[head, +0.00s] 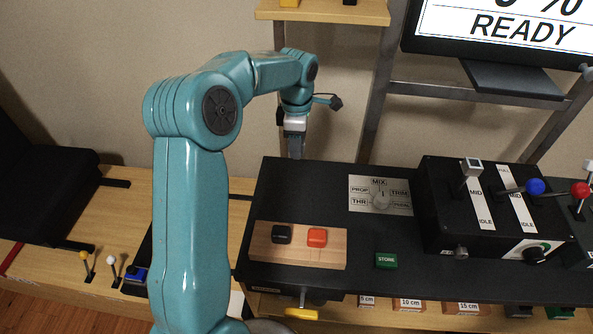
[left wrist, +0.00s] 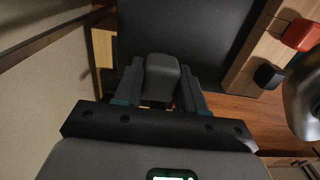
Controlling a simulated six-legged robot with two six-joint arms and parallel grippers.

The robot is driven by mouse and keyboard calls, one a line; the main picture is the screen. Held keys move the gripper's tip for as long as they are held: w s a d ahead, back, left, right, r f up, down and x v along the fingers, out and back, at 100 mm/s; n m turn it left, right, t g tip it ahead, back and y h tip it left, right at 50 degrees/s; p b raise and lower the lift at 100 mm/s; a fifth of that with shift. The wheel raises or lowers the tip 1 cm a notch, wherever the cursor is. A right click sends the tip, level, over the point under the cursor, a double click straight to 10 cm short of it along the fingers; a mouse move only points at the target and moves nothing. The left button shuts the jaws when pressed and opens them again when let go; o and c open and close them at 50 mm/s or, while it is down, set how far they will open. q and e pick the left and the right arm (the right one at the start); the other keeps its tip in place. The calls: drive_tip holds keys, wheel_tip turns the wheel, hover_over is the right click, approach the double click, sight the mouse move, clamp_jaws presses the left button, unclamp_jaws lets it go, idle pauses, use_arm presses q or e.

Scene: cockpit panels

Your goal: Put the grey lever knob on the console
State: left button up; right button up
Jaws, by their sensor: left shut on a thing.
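My left gripper (head: 295,147) hangs near the back left corner of the black console (head: 335,168). In the left wrist view my left gripper (left wrist: 162,88) is shut on a dark grey rounded block, which looks like the grey lever knob (left wrist: 162,76). The black console top (left wrist: 180,30) lies beyond it there. In the head view the held block is hard to make out between the fingers. A lever with a light grey square top (head: 472,167) stands on the raised lever box at the right. My right gripper is not in view.
A wooden block with black (head: 281,234) and red (head: 317,238) buttons sits on the console's front left. A dial plate (head: 365,204) and green STORE button (head: 386,261) are right of it. Blue (head: 536,187) and red (head: 580,189) lever balls stand at right. The console's back left is bare.

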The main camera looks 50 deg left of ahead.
use_arm(q)
wheel_tip(320, 180, down, 9)
drive_tip(key=shift+a+r, duration=0.1)
drive_tip(key=shift+s, duration=0.1)
drive_tip(key=o, duration=1.1)
drive_tip(key=shift+c, duration=0.2)
